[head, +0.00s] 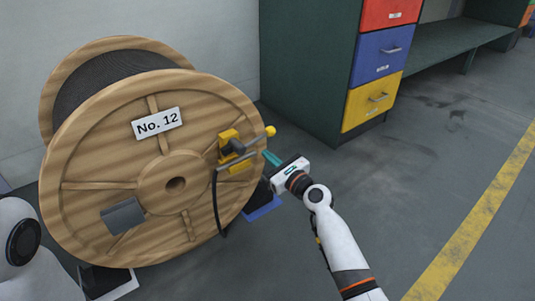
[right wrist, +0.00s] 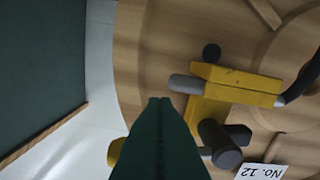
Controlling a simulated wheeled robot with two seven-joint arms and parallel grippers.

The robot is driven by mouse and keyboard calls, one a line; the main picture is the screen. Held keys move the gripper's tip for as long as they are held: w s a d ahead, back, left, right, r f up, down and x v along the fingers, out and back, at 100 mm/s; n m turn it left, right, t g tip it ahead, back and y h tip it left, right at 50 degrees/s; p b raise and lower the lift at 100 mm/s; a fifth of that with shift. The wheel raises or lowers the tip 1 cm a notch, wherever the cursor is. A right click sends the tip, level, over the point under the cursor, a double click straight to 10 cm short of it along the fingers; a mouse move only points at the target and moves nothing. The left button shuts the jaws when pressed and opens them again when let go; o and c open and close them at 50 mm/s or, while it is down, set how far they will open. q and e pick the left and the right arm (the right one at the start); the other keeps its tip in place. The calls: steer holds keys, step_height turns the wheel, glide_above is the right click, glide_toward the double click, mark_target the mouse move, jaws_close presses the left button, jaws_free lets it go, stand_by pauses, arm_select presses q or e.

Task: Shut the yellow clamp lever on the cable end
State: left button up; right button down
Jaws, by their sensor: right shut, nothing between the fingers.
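The yellow clamp (head: 228,139) is fixed on the face of the wooden reel, near its right rim. Its lever sticks out to the upper right and ends in a yellow ball knob (head: 270,131). The grey cable end (head: 243,158) lies across the clamp's lower part. In the right wrist view the clamp body (right wrist: 240,84), the grey cable tip (right wrist: 184,84) and the dark pivot (right wrist: 222,145) show. My right gripper (head: 268,156) is shut and empty, just below the knob. Its green fingers (right wrist: 160,102) hide most of the lever, so contact cannot be told. My left gripper is out of view.
The reel (head: 90,205) with a "No. 12" plate (head: 158,123) fills the left. A dark cable (head: 216,205) hangs from the clamp. A drawer cabinet (head: 310,60) stands behind. The floor to the right, with a yellow line (head: 470,225), is clear.

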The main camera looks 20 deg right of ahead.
steer(key=shift+w+a+r, duration=0.1)
steer(key=shift+a+r, duration=0.05)
steer(key=shift+r, duration=0.65)
steer(key=shift+a+r, duration=0.15)
steer(key=shift+r, duration=0.6)
steer(key=shift+r, duration=0.1)
steer(key=shift+r+n+p, duration=0.15)
steer(key=shift+n+p, duration=0.15)
steer(key=shift+n, duration=0.1)
steer(key=shift+r, duration=0.1)
